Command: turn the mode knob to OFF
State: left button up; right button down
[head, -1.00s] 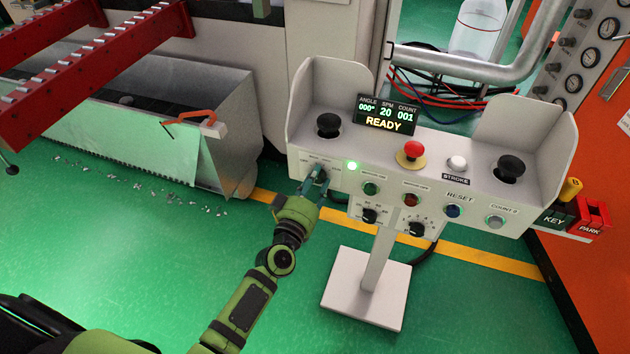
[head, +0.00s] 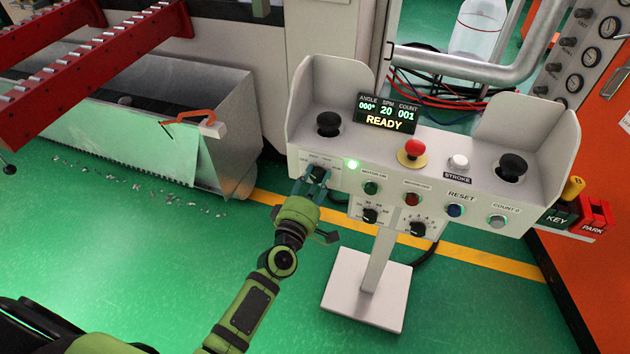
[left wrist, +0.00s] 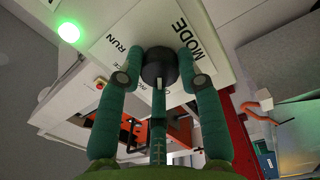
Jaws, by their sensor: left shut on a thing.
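The mode knob (left wrist: 159,72) is a dark round knob in the left wrist view, on a white label plate reading MODE and RUN; other markings are partly covered. In the head view the knob (head: 318,172) is at the left end of the pendant's front panel, mostly hidden by my gripper. My left gripper (head: 315,182) has its teal fingers on either side of the knob and is shut on it. The fingers also show in the left wrist view (left wrist: 160,76). The knob's exact pointer position cannot be read. My right gripper is not in view.
The control pendant (head: 372,268) stands on a white post. Its panel carries a red mushroom button (head: 411,150), a green lamp (head: 352,164), two more dials and a display reading READY (head: 384,123). A metal scrap bin (head: 228,125) stands to the left.

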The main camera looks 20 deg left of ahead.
pick_arm(q)
jog(key=shift+n, duration=0.6)
jog(key=o, duration=1.1)
jog(key=shift+o, duration=0.2)
jog(key=shift+s, duration=0.1)
jog(key=s, duration=1.1)
jog(key=shift+s+a+f, duration=0.15)
jog(key=shift+s+a, duration=0.05)
jog(key=shift+s, duration=0.2)
